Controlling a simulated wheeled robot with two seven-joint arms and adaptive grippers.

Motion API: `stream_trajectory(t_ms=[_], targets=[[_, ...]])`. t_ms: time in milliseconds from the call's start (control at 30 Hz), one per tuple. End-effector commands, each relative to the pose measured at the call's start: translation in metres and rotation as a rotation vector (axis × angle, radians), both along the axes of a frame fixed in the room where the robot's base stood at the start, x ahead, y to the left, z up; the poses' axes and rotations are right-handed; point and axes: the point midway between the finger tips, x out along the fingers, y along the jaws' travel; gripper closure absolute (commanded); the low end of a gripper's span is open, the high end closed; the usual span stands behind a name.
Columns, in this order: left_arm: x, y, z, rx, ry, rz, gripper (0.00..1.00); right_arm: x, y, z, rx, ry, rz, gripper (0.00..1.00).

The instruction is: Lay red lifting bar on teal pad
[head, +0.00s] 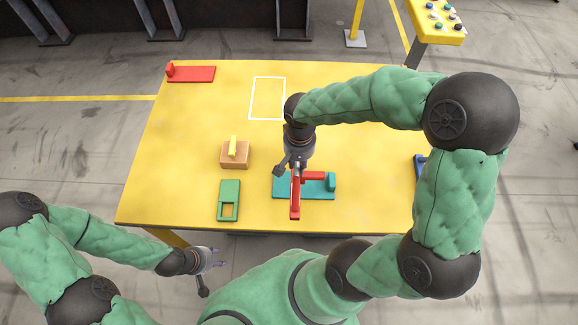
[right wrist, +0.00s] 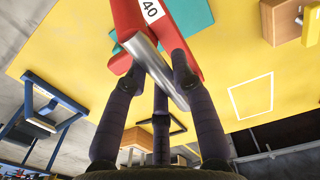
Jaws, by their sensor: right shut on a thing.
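The red lifting bar (head: 295,204) is over the teal pad (head: 284,187) near the table's front edge, with its front end reaching past the pad's front edge. A red piece also lies crosswise over the pad to its right; I cannot tell whether it belongs to the bar. In the right wrist view the bar (right wrist: 126,18) shows a white "40" label and a silver grip. My right gripper (head: 297,168) is shut on the bar at this grip. Contact between bar and pad cannot be told. My left gripper (head: 218,258) is open and empty, off the table's front edge.
A green frame (head: 228,190) and a brown block (head: 235,158) with a yellow piece lie left of the pad. A red pad (head: 195,74) is at the far left, a blue item (head: 420,165) at the right edge. The white outline (head: 268,98) is empty.

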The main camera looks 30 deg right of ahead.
Motion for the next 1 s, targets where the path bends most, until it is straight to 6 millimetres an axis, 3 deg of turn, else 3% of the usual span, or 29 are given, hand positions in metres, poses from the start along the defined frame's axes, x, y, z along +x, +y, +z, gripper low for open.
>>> stream_trajectory(t_ms=[100,333,567,800,1000], targets=[[0.000,0.000,-0.006,0.000,0.000,0.000,0.60,0.016,0.002,-0.024,0.000,0.004,0.002,1.00],[0.000,0.000,-0.010,0.000,0.000,0.000,0.60,0.038,0.003,-0.048,-0.001,0.001,0.001,1.00],[0.000,0.000,-0.011,0.000,0.000,0.000,0.60,0.046,0.004,-0.057,0.000,0.000,0.001,1.00],[0.000,0.000,-0.017,0.000,0.000,0.000,0.60,0.047,0.004,-0.087,0.000,0.001,0.001,1.00],[0.000,0.000,-0.017,0.000,0.000,0.000,0.60,0.047,0.004,-0.088,-0.001,-0.001,0.000,1.00]])
